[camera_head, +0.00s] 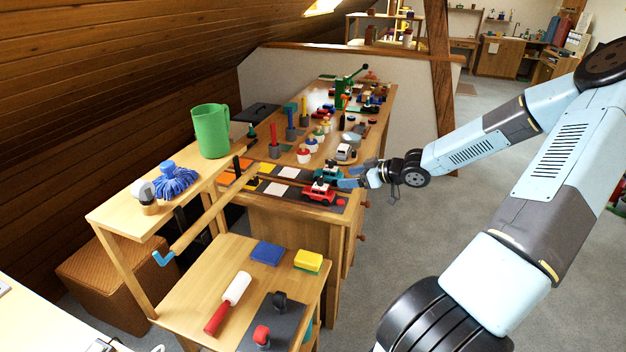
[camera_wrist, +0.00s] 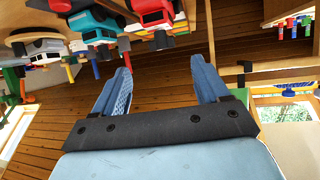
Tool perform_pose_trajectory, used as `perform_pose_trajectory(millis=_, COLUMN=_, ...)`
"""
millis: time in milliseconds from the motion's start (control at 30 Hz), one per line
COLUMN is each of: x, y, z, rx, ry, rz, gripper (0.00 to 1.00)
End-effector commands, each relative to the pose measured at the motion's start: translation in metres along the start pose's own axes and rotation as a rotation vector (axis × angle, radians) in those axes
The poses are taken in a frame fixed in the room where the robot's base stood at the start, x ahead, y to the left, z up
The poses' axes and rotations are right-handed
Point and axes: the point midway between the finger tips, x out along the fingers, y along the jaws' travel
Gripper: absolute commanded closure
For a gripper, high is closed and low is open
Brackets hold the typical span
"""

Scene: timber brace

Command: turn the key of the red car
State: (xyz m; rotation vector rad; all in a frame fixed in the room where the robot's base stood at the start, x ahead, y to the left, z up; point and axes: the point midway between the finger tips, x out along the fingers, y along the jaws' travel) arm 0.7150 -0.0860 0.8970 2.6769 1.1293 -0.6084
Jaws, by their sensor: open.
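The red car (camera_head: 319,193) stands near the front edge of the long workbench, beside a teal car (camera_head: 328,174). In the wrist view the red car (camera_wrist: 152,12) shows at the top, partly cut off by the frame, with the teal car (camera_wrist: 97,27) to its left. My gripper (camera_head: 352,175) is just right of the two cars in the head view. In the wrist view my gripper (camera_wrist: 160,76) is open, with nothing between its blue fingers. The red car lies beyond the fingertips, apart from them. I cannot make out its key.
The workbench (camera_head: 264,206) also carries a white vehicle (camera_head: 345,152), several pots and pegs, and a green press (camera_head: 343,92). A long wooden rod (camera_head: 213,211) with a blue hook crosses the left side. Open floor (camera_head: 410,235) lies right of the bench.

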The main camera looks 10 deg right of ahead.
Motion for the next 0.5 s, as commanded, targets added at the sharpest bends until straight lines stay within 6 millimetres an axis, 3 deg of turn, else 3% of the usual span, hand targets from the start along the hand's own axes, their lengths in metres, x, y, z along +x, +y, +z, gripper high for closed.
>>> perform_pose_trajectory(millis=233, x=0.003, y=0.001, z=-0.006, rx=-0.002, ry=0.058, rz=-0.014, gripper=0.26)
perform_pose_trajectory(millis=500, x=0.040, y=0.000, z=-0.008, rx=-0.003, ry=0.057, rz=-0.015, gripper=0.26)
